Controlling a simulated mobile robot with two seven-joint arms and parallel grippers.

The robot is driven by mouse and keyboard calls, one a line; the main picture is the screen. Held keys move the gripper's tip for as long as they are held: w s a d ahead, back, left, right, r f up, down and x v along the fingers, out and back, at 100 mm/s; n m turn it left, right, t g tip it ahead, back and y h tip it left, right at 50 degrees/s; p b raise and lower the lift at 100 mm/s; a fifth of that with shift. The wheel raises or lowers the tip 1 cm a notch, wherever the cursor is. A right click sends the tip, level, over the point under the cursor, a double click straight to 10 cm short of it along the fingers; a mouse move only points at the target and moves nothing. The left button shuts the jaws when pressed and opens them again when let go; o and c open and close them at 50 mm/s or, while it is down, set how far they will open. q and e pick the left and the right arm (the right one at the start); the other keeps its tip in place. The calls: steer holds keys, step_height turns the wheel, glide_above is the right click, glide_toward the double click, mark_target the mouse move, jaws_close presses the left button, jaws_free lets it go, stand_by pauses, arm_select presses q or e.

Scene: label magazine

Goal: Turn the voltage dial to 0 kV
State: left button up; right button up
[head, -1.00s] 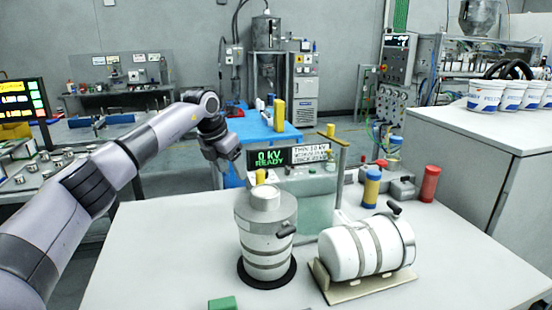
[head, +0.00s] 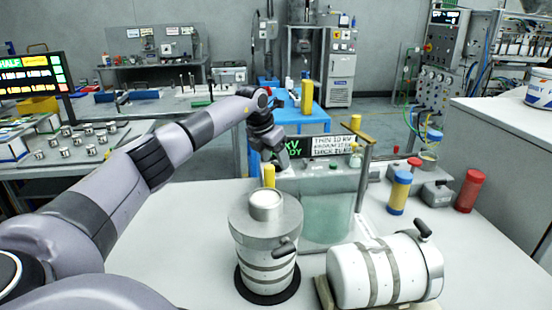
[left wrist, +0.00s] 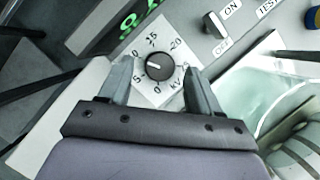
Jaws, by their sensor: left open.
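The voltage dial (left wrist: 160,67) is a round black knob on a white scale plate marked up to 20 and kV. A small pale mark on it faces roughly the left of the picture, away from the 0; its exact reading is unclear. My left gripper (left wrist: 158,64) is open, with one finger on each side of the knob; I cannot tell whether they touch it. In the head view my left gripper (head: 281,157) is over the left end of the tester and hides the dial and part of the green display (head: 292,148). My right gripper is not in view.
ON/OFF and TEST labelled controls (left wrist: 222,25) are close to the right finger. A yellow post (head: 269,176) and a white canister (head: 266,240) stand in front of the tester. A second canister (head: 385,270) lies on a cradle at right. The table's front left is clear.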

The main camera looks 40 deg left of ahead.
arm_select(q)
steer(key=shift+x, duration=0.75)
steer(key=c, duration=1)
steer(key=shift+r, duration=0.1)
